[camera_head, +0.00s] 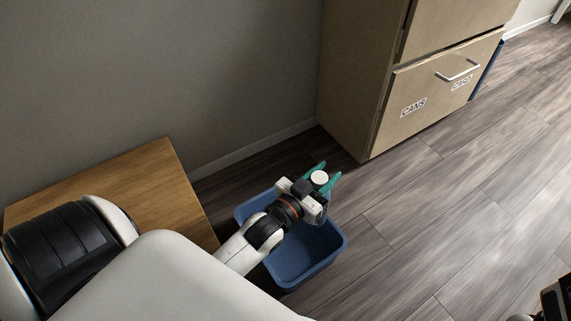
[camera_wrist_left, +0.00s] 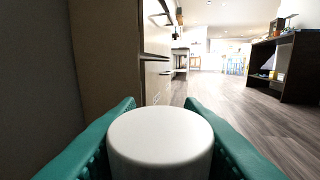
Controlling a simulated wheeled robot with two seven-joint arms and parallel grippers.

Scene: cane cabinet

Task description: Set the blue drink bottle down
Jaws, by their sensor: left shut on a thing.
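My left gripper (camera_head: 322,178), with teal fingers, is shut on the blue drink bottle. The bottle's round white cap (camera_head: 319,177) shows between the fingers in the head view, and most of its body is hidden by the gripper. In the left wrist view the cap of the blue drink bottle (camera_wrist_left: 160,142) fills the space between the two teal fingers. The gripper and bottle are over the far part of a blue bin (camera_head: 310,272) on the floor. I cannot tell how high above the bin's bottom the bottle is. A dark part of my right arm shows at the lower right edge.
A wooden table or box top (camera_head: 165,185) is left of the bin, against the grey wall. A light wood cabinet (camera_head: 355,75) with a labelled drawer (camera_head: 435,98) stands beyond the bin. The wood-look floor (camera_head: 470,190) to the right is clear.

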